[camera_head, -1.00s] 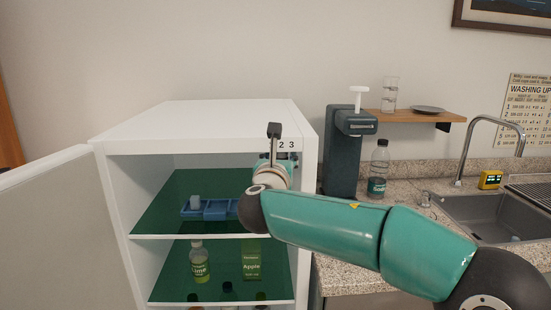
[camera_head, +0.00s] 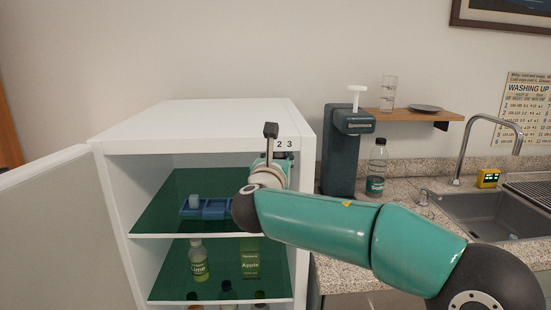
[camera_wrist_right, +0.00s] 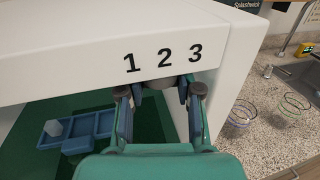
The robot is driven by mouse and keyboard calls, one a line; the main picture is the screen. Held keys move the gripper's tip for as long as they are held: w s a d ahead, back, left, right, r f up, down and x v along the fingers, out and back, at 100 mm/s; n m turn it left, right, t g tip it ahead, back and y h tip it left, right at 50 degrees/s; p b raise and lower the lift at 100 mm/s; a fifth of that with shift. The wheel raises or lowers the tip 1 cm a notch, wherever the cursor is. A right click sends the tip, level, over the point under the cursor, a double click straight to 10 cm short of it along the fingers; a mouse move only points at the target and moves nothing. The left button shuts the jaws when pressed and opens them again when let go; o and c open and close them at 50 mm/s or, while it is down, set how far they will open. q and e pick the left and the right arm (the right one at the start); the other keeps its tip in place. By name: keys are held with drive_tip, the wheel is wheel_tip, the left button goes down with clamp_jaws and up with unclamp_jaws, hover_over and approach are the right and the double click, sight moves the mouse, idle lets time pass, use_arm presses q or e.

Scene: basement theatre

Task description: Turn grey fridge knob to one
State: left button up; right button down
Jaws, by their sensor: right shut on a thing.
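The white fridge (camera_head: 190,125) stands open, its door (camera_head: 50,230) swung out to the left. The numbers 1, 2 and 3 are printed along its top front edge; in the wrist view all three (camera_wrist_right: 163,57) show. Just below them a small part of the grey knob (camera_wrist_right: 159,84) shows between the fingers of my right gripper (camera_wrist_right: 160,94). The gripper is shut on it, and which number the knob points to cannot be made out. In the head view my right gripper (camera_head: 275,160) is mostly hidden behind my wrist. My left gripper is not in view.
Inside the fridge are a blue tray (camera_head: 212,212), a lime bottle (camera_head: 198,262) and an apple carton (camera_head: 250,265). To the right are a dark drinks machine (camera_head: 340,160), a soda bottle (camera_head: 377,165) and a sink (camera_head: 485,215). Glasses (camera_wrist_right: 292,106) stand on the counter.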

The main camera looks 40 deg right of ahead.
drive_tip(key=shift+w+r, duration=0.1)
drive_tip(key=shift+r, duration=0.1)
drive_tip(key=shift+a+r+m+g+h+p, duration=0.1)
drive_tip(key=shift+m+g+h+p, duration=0.6)
drive_tip(key=shift+g+p, duration=0.15)
drive_tip(key=m+g+h+p, duration=0.1)
drive_tip(key=g+p, duration=0.1)
drive_tip(key=m+g+h+p, duration=0.1)
drive_tip(key=m+g+p, duration=0.1)
drive_tip(key=shift+r+h+p, duration=0.15)
drive_tip(key=shift+h+p, duration=0.15)
drive_tip(key=shift+p, duration=0.1)
drive_tip(key=shift+f+m+g+h+p, duration=0.2)
drive_tip(key=shift+m+g+h+p, duration=0.2)
drive_tip(key=shift+m+g+p, duration=0.6)
drive_tip(key=c, duration=1)
unclamp_jaws()
drive_tip(key=shift+f, duration=0.1)
drive_tip(key=shift+c, duration=0.2)
drive_tip(key=shift+w+f, duration=0.1)
drive_tip(key=shift+w, duration=0.05)
